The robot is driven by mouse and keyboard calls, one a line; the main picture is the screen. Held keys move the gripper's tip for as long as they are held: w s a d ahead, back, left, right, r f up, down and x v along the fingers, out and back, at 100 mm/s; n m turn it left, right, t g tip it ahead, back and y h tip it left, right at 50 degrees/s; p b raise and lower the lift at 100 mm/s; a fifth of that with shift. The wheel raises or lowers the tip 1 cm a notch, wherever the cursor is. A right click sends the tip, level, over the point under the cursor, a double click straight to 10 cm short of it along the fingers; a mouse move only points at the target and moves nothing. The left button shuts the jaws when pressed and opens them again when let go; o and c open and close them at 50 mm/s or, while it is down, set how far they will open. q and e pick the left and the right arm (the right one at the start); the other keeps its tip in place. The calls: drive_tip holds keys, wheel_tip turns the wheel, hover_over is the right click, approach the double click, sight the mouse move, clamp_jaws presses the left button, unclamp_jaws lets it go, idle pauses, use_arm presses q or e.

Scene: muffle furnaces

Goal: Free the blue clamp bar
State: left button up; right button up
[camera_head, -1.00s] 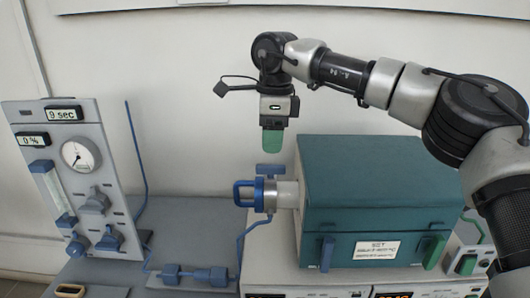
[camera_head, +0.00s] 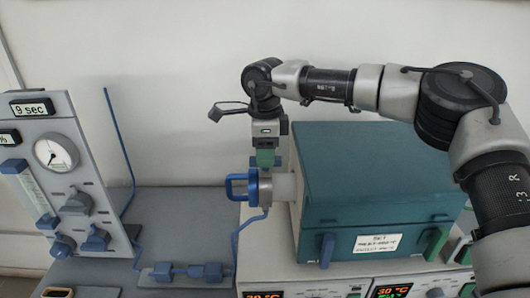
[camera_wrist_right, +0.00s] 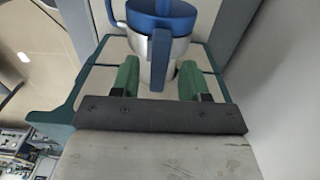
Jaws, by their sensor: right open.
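The blue clamp bar (camera_wrist_right: 160,60) shows in the right wrist view against a silver metal fitting (camera_wrist_right: 180,47), below a blue ring-shaped cap (camera_wrist_right: 162,14). My right gripper (camera_wrist_right: 158,78) is open, with one green finger on each side of the bar and visible gaps between. In the head view my right gripper (camera_head: 265,158) points down at the top of the fitting on the furnace's left side. There it hides most of the bar; only bits of blue show beside the fingers. My left gripper is not in view.
The teal furnace (camera_head: 375,185) stands close right of the gripper, on a white control unit with lit displays. A grey panel (camera_head: 65,170) with a dial and blue knobs stands at the left. Blue tubing (camera_head: 180,272) runs along the bench.

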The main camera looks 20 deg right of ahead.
drive_tip(key=shift+s+f, duration=0.1)
drive_tip(key=shift+f, duration=0.3)
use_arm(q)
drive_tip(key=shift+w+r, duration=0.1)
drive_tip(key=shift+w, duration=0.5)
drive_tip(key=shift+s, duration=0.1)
use_arm(e)
drive_tip(key=shift+c, duration=0.3)
clamp_jaws()
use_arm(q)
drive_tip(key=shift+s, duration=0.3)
